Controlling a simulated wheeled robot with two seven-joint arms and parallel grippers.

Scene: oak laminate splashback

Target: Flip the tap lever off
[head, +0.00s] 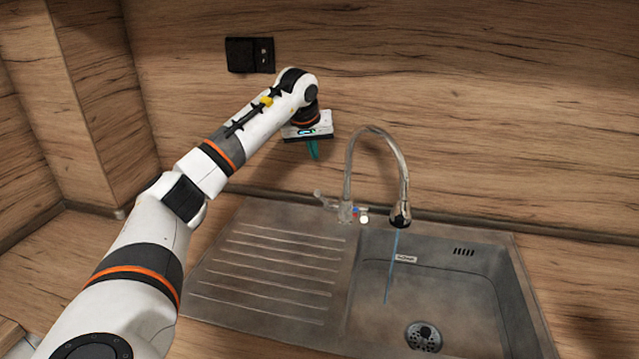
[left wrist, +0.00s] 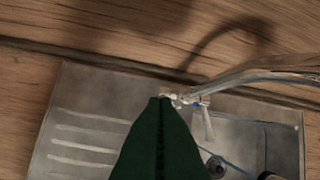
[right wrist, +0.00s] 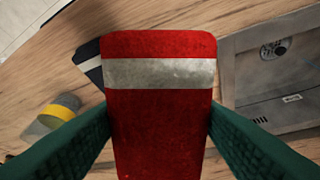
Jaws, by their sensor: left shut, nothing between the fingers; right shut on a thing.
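The chrome tap (head: 403,170) stands at the back edge of the sink with its spout arched over the basin. Its lever (head: 323,199) sticks out to the left of the tap base, tilted upward. A thin blue stream of water (head: 391,265) runs from the spout. My left gripper (head: 314,152) is shut and empty, pointing down above and left of the lever, apart from it. In the left wrist view its green fingers (left wrist: 160,105) cover part of the drainboard, with the tap base (left wrist: 182,98) just beyond their tips. My right gripper (right wrist: 158,115) is shut on a red block with a silver band (right wrist: 158,72).
The steel sink (head: 265,275) has a ribbed drainboard on the left and a basin with a drain (head: 423,336) on the right. The wooden splashback rises close behind, with a black socket (head: 250,55). A yellow-and-grey object (right wrist: 62,112) lies on the worktop in the right wrist view.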

